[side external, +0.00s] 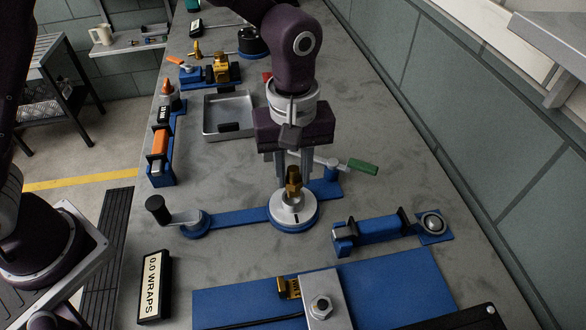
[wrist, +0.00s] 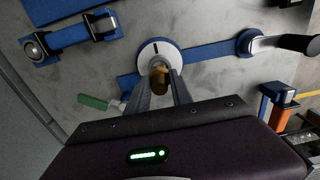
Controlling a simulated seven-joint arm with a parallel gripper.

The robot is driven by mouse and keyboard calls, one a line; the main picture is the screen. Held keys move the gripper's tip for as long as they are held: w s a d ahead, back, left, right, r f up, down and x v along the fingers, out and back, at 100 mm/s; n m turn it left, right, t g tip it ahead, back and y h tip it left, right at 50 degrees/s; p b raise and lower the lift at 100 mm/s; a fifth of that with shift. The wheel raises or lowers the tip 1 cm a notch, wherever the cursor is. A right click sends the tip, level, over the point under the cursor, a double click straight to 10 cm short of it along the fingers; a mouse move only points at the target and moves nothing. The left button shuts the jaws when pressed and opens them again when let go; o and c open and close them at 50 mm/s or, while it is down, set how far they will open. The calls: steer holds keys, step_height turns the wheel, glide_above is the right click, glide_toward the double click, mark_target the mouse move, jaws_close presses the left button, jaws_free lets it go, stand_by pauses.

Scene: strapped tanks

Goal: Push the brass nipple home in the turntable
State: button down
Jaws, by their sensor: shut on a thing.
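The turntable (side external: 292,213) is a light metal disc on a round blue base, with a dark mark on its top. It also shows in the wrist view (wrist: 149,53). The brass nipple (side external: 293,178) stands upright over the middle of the disc, and its top shows in the wrist view (wrist: 158,75). My gripper (side external: 292,186) is shut on the nipple, with its fingers pointing down on both sides of it. The fingers hide part of the nipple. I cannot tell how deep its lower end sits in the turntable.
A crank with a black knob (side external: 156,208) stands left of the turntable on a blue bar. A green-handled lever (side external: 362,168) is behind right. A blue strap holder (side external: 378,228) lies front right. A "0.0 WRAPS" display (side external: 154,287) stands front left. A grey tray (side external: 229,114) is behind.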

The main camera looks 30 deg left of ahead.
mark_target(293, 168)
steer(key=shift+f, duration=1.6)
stand_by(0.4)
steer(key=c, duration=1.1)
jaws_free()
steer(key=shift+o, duration=0.2)
step_height(293, 168, up, 7)
steer(key=s+a+r+m+t+h, duration=0.1)
steer(key=s+a+r+m, duration=0.1)
steer(key=s+a+r, duration=0.3)
steer(key=s+a+r+m+t, duration=0.2)
steer(key=a+r, duration=0.5)
steer(key=s+a+m+t+y, duration=0.1)
steer(key=s+a+m, duration=0.4)
steer(key=s, duration=0.7)
steer(key=shift+a+r+t, duration=0.15)
steer(key=shift+a+t, duration=0.65)
steer(key=shift+a, duration=0.05)
